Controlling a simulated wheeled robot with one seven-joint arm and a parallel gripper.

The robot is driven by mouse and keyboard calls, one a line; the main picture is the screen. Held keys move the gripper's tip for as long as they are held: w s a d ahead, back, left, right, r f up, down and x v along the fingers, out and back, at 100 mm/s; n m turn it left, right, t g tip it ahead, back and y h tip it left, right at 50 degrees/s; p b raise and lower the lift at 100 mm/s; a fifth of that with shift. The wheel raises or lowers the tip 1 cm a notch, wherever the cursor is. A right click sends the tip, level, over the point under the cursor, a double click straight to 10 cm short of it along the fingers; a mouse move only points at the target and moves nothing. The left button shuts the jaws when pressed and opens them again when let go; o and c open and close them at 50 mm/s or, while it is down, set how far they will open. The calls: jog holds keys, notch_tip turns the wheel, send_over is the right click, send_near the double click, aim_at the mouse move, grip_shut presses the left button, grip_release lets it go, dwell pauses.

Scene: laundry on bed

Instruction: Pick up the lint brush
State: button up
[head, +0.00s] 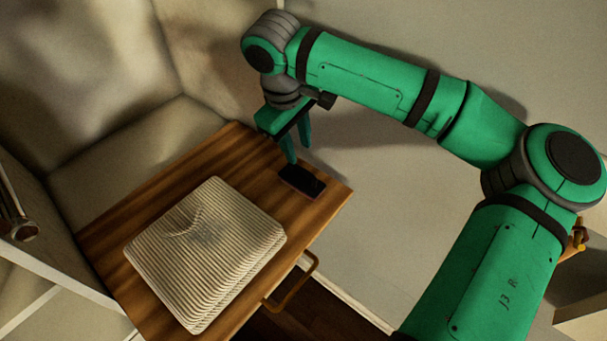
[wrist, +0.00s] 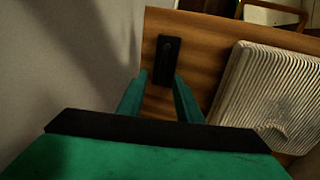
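A small dark rectangular item (head: 302,181) lies flat near the right corner of a wooden tabletop (head: 322,200). It may be the lint brush, but its kind is hard to tell. In the wrist view the dark item (wrist: 167,58) stands out beyond and between my fingertips, with a small round spot on its top. My gripper (head: 298,152) points down above the table's back edge, just behind the item. It is open and empty, with both fingers (wrist: 160,78) apart. In the head view a fingertip overlaps the item's far edge; contact cannot be told.
A pale ribbed block, like folded cloth (head: 205,250), takes up the middle of the tabletop; the wrist view shows it on the right (wrist: 268,90). A drawer handle (head: 292,285) sticks out in front. Upholstered panels (head: 130,140) stand left and behind. A wall is close behind my arm.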

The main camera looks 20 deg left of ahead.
aim_at(302, 169)
jog(key=f, duration=0.7)
jog(key=shift+w+d+f, duration=0.1)
jog(key=shift+w+d, duration=0.1)
jog(key=shift+w, duration=0.15)
jog(key=shift+w+f, duration=0.1)
jog(key=shift+f, duration=0.3)
jog(key=shift+w, duration=0.1)
jog(key=shift+d, duration=0.1)
grip_shut()
